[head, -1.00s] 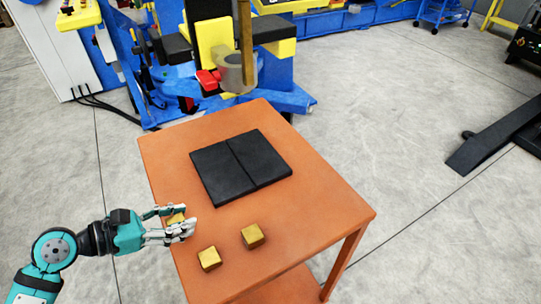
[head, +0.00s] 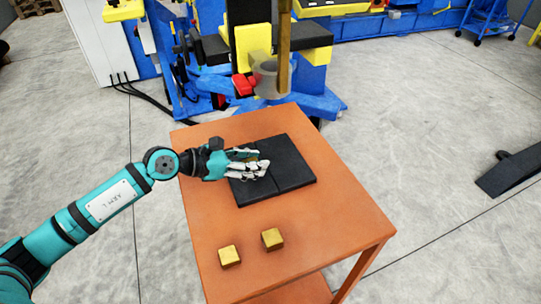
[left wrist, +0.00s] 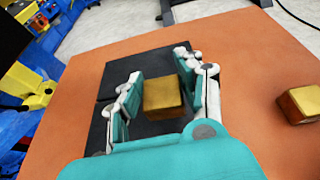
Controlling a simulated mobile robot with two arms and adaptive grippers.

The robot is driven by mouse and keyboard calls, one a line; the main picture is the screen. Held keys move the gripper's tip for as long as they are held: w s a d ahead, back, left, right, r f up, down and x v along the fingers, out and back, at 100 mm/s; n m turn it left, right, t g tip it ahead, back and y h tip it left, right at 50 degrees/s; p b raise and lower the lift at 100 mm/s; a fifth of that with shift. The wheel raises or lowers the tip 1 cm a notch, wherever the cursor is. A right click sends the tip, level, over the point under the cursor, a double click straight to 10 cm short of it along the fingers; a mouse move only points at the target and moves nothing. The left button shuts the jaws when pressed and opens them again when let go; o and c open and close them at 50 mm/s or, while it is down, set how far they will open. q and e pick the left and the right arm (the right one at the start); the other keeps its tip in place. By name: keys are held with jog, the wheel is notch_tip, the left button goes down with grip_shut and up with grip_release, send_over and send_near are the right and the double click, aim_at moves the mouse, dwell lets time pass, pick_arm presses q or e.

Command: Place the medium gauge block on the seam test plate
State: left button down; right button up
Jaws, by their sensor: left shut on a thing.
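The black seam test plate (head: 292,168) lies on the orange table, a seam running across it; it also shows in the left wrist view (left wrist: 150,66). My left gripper (head: 258,164) is over the plate's left half, shut on a gold gauge block (left wrist: 162,98). In the head view the fingers mostly hide this block. I cannot tell whether it touches the plate. Two other gold blocks stand on the table in front of the plate, one at the left (head: 229,256) and one at the right (head: 272,239). My right gripper is not in view.
The orange table (head: 330,220) is clear to the right of the plate and between the plate and the two loose blocks. The blue and yellow positioner (head: 310,75) stands just behind the table's far edge.

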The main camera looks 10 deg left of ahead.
pick_arm(q)
send_over(271, 170)
jog(key=shift+w+f+p, duration=0.1)
jog(key=shift+f+p, duration=0.1)
jog(key=shift+p, duration=0.15)
notch_tip(271, 170, down, 4)
jog(key=shift+r, duration=0.25)
jog(key=shift+f, duration=0.2)
jog(key=c, duration=0.8)
grip_release()
jog(key=shift+c, duration=0.2)
